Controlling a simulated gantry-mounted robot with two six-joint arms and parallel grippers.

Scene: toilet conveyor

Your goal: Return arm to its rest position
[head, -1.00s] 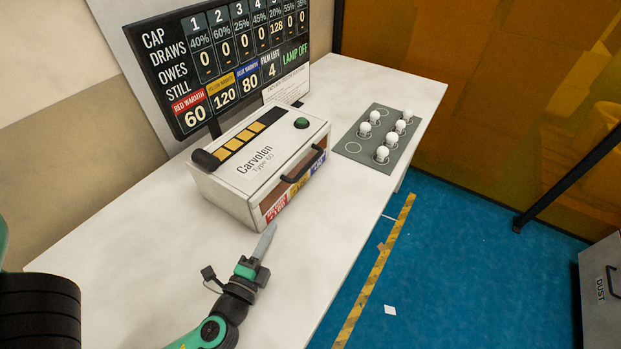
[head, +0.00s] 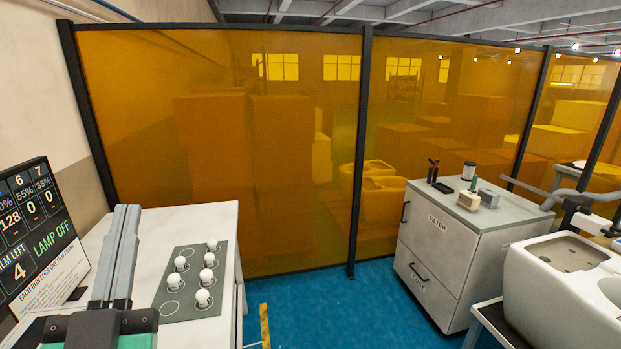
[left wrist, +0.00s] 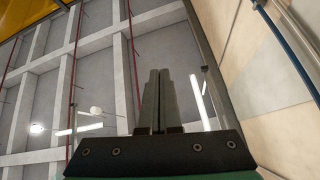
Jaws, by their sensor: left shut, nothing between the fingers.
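My left gripper (head: 124,220) stands up at the lower left of the head view, in front of the white table and beside the display board. Its two grey fingers point upward and lie together, with nothing between them. In the left wrist view the shut fingers (left wrist: 156,98) point up toward the ceiling, clear of any object. My right gripper is not in view.
The white table (head: 222,225) bears a grey mat (head: 172,309) with several white knobs. A display board (head: 38,235) stands at left. A filter cabinet (head: 433,245) and a white toilet (head: 535,285) stand at right. Blue floor (head: 330,310) lies open between; amber panels (head: 220,150) close the back.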

